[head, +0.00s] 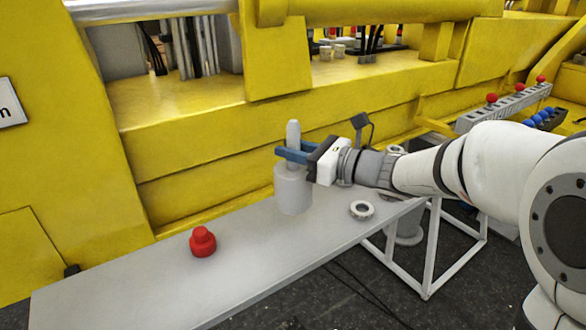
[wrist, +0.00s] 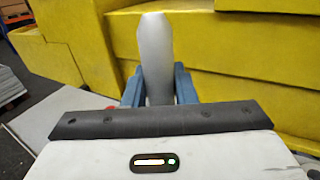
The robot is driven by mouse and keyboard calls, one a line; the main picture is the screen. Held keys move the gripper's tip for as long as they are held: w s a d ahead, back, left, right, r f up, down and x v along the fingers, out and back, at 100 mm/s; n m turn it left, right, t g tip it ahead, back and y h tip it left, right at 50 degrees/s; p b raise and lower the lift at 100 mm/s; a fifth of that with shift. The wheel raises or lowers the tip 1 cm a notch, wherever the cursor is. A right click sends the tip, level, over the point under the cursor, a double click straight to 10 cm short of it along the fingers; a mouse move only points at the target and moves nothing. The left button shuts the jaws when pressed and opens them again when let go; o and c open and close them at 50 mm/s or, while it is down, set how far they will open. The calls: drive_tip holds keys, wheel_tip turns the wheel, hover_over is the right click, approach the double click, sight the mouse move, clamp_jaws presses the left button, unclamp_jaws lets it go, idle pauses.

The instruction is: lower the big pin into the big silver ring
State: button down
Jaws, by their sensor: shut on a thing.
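The big pin (head: 293,131) is a light grey, upright rod with a tapered top. My gripper (head: 285,147) has its blue fingers shut on the pin, one on each side of it. In the wrist view the pin (wrist: 156,55) rises between the two blue fingers (wrist: 157,87), and its lower part is hidden by my gripper body. Directly below the fingers a wide grey cylinder (head: 293,192), seemingly the big silver ring, stands on the grey table. The pin is in line above it. I cannot tell whether the pin's lower end is inside its opening.
The grey table (head: 130,285) carries a red stepped part (head: 203,242) at front left and a small silver ring (head: 361,210) right of the cylinder. A yellow machine body (head: 215,135) stands close behind. A white frame (head: 428,250) stands at right. The table's left part is clear.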

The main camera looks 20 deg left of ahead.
sight(293, 130)
drive_tip(key=shift+r, duration=1)
drive_tip(key=shift+r+p, duration=0.7)
drive_tip(key=shift+r, duration=0.4)
